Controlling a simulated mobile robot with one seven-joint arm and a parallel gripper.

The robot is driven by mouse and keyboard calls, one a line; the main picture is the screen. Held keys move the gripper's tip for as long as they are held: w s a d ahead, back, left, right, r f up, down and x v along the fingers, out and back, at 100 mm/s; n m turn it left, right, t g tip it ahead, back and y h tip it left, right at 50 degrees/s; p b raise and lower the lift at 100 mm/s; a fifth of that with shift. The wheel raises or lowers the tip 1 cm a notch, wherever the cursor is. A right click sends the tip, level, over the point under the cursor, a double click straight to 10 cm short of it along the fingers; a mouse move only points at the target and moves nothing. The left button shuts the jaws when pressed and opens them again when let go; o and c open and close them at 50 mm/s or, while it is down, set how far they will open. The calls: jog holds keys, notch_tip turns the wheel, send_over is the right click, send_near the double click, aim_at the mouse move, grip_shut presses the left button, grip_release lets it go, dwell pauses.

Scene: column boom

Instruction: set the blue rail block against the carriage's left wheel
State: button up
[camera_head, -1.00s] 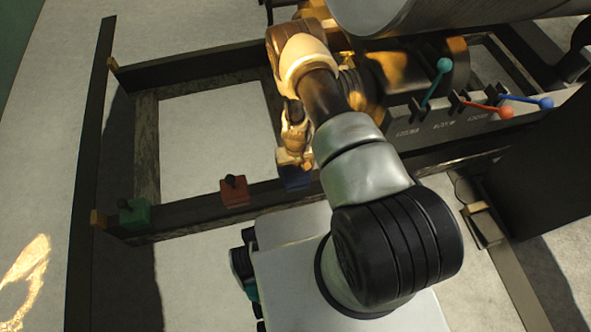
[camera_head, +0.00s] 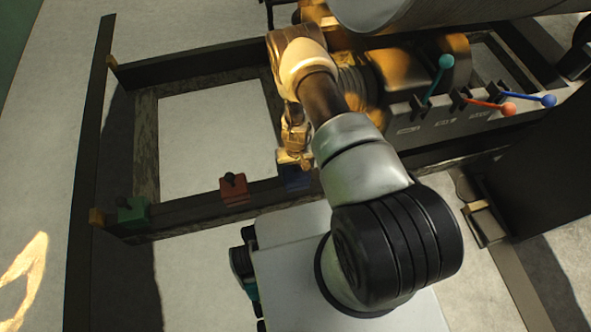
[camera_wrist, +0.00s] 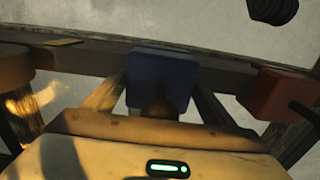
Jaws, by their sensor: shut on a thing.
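The blue rail block (camera_head: 297,180) is at the near rail, right of the red block. It also shows in the wrist view (camera_wrist: 162,68), upright between my fingers. My gripper (camera_head: 294,160) is shut on it from above in the head view; the fingers also show in the wrist view (camera_wrist: 160,100). The carriage (camera_head: 425,65) stands to the right, partly behind my arm. Its left wheel is hidden in the head view. A rounded brown part (camera_wrist: 14,66) at the left of the wrist view may be that wheel, with a gap between it and the block.
A red block (camera_head: 234,190) sits on the near rail (camera_head: 190,205) left of the blue block; a green block (camera_head: 133,213) is further left. Levers with teal (camera_head: 445,62), red (camera_head: 508,109) and blue (camera_head: 548,100) knobs rise at the right. Bare rail lies between red and green blocks.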

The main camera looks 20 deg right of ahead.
jog(key=shift+w, duration=0.1)
jog(key=o, duration=1.8)
jog(key=shift+o, duration=0.9)
notch_tip(320, 180, up, 17)
jog(key=p, duration=0.5)
jog(key=shift+r, duration=0.2)
